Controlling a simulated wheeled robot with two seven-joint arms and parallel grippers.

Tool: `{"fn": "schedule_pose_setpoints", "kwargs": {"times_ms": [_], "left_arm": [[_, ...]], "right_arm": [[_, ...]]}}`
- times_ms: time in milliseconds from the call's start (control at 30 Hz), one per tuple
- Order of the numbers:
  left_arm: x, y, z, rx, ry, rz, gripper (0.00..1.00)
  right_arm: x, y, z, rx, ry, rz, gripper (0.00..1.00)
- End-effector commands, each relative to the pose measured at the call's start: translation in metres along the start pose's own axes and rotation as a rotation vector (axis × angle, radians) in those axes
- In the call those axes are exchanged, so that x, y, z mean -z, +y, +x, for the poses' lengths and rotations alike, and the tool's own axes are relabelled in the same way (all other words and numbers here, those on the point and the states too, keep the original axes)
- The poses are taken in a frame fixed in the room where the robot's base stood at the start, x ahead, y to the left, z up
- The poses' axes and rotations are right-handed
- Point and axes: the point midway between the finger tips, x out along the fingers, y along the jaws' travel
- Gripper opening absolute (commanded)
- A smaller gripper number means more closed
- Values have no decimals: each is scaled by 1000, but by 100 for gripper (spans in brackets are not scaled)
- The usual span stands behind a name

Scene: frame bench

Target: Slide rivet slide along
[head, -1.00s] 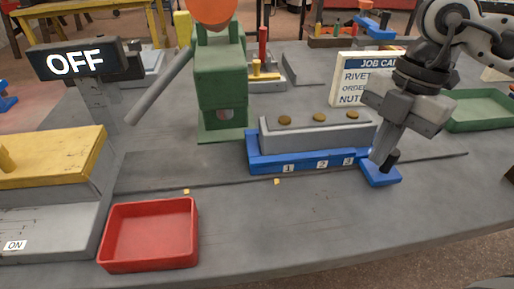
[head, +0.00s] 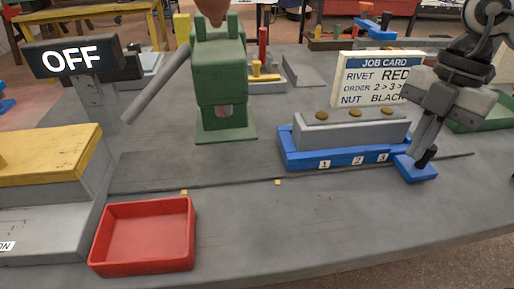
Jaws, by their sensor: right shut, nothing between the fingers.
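The rivet slide (head: 300,160) is a blue base with white labels 1, 2 and 3 on its front. It carries a grey block (head: 350,133) with three brass rivet heads on top. A blue tab with a short black knob (head: 428,155) sticks out at its right end. My right gripper (head: 424,148) is shut and empty, pointing down at the knob on its left side. Whether it touches the knob is hard to tell.
A green press (head: 219,85) with a grey lever stands left of the slide. A job card (head: 378,75) stands behind it.

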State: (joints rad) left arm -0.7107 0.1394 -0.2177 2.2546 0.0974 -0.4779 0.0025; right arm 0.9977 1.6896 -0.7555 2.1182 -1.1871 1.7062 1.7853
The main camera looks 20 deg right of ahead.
Motion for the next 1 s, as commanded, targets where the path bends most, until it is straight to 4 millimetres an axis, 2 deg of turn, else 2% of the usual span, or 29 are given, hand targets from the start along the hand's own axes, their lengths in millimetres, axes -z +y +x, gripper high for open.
{"fn": "schedule_pose_setpoints", "kwargs": {"times_ms": [1000], "left_arm": [[-10,0,3,-5,16,10,0]], "right_arm": [[-53,-31,-10,0,-1,4,0]]}}
